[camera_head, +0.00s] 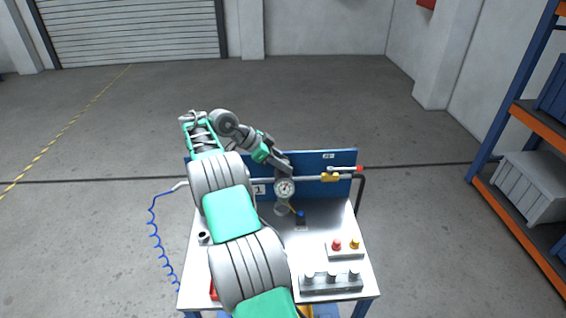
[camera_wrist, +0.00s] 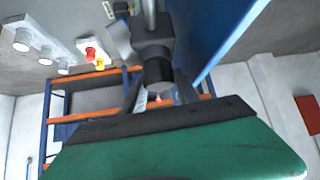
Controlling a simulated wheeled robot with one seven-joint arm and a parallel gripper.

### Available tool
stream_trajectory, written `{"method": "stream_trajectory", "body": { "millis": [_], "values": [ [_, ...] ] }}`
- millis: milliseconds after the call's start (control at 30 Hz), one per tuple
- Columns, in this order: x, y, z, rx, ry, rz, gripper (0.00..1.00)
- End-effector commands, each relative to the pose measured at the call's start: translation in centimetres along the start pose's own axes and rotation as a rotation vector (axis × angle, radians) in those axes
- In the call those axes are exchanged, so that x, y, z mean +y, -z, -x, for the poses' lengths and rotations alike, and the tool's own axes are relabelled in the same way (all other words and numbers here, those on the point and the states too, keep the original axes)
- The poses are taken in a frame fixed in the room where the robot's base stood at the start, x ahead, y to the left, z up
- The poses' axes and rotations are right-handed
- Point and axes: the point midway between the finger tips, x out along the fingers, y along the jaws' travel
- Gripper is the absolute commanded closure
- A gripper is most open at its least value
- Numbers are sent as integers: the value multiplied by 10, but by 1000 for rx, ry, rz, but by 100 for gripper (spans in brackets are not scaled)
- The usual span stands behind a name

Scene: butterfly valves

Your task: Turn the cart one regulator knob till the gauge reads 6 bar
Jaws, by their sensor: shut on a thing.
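The cart (camera_head: 220,262) has a silver top and a blue back panel (camera_head: 310,162) with a "1" label. A round white gauge (camera_head: 284,188) sits on the pipe in front of the panel; its needle is too small to read. My gripper (camera_head: 283,168) reaches down just above the gauge from the upper left. In the wrist view, my gripper (camera_wrist: 158,92) has its two dark fingers on either side of the black regulator knob (camera_wrist: 157,70), shut on it. The knob is under the grey regulator body (camera_wrist: 152,35) in that picture. In the head view, my gripper hides the knob.
A yellow valve (camera_head: 330,177) with a red-tipped handle is right of the gauge. A box with red and yellow buttons (camera_head: 345,252) and a grey block with several knobs (camera_head: 330,284) stand on the cart. A blue coiled hose (camera_head: 155,235) hangs left. Shelving (camera_head: 520,165) stands right.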

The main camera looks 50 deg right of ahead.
Motion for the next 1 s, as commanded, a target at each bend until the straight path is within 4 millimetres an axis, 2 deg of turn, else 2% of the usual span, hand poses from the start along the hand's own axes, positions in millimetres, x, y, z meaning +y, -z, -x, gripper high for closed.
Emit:
{"method": "stream_trajectory", "body": {
  "millis": [33, 300, 533, 667, 767, 867, 900, 967, 1000],
  "values": [
    [0, 0, -1, 0, -1, 0, 62],
    [0, 0, 0, 0, -1, 0, 41],
    [0, -1, 1, -2, 3, 4, 41],
    [-1, -12, 18, -35, 42, 50, 41],
    [-6, -15, 56, -72, 131, 175, 41],
    [-1, -28, 107, -115, 268, 377, 41],
    [6, -37, 131, -134, 338, 479, 41],
    [25, -52, 165, -160, 444, 642, 41],
    [41, -64, 186, -175, 514, 750, 41]
  ]
}}
